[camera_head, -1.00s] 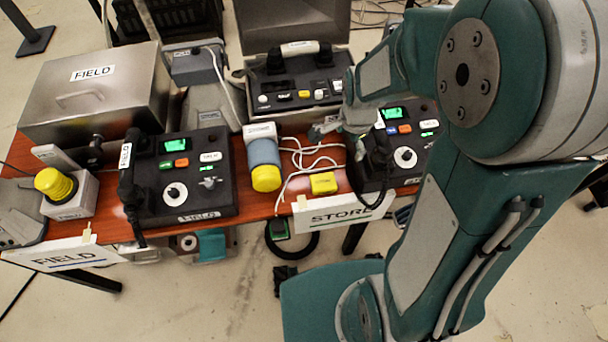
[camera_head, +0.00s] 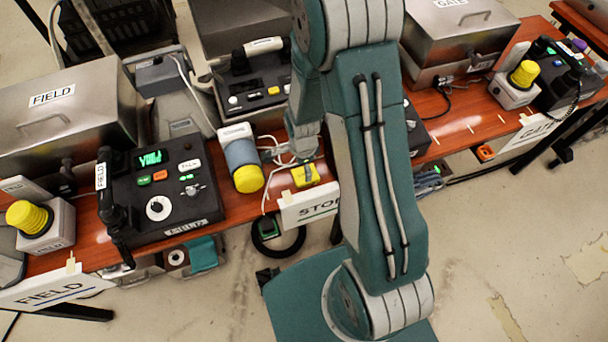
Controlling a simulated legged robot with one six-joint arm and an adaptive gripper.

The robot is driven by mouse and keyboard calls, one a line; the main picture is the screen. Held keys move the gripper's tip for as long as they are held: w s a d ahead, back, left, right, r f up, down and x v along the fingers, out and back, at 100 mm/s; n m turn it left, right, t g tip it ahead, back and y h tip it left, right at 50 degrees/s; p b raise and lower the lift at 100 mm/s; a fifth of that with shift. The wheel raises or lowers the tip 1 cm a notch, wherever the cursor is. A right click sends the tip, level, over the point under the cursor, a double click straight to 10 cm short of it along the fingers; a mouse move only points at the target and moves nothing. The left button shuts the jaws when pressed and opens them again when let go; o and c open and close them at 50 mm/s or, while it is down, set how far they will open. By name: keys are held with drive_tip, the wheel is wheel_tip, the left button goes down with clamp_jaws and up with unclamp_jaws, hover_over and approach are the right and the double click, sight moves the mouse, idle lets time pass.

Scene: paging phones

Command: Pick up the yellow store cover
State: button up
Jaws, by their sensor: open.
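A small yellow block-like piece (camera_head: 305,176), which I take to be the store cover, lies on the red-brown table just behind the STORE sign (camera_head: 308,207). My gripper (camera_head: 304,160) is open and right over it, with its tip at the piece's back edge or top. I cannot tell whether they touch. My arm comes down from the upper middle and hides the table to the right of the piece.
The FIELD phone (camera_head: 160,190), with lit display, and a yellow knob on a box (camera_head: 30,218) stand left. A dark console in an open metal case (camera_head: 255,85) is behind. White cables lie beside the gripper. The GATE case (camera_head: 455,35) is at right.

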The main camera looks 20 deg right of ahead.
sight(304, 173)
drive_tip(key=f, duration=0.3)
drive_tip(key=shift+s+d+f, duration=0.15)
drive_tip(key=shift+d+f, duration=0.05)
drive_tip(key=shift+f, duration=0.1)
drive_tip(key=shift+d+f, duration=0.25)
drive_tip(key=shift+d, duration=0.05)
drive_tip(key=shift+a, duration=0.35)
drive_tip(key=c, duration=0.9)
drive_tip(key=shift+c, duration=0.7)
drive_tip(key=shift+d, duration=0.15)
drive_tip(key=shift+r, duration=0.15)
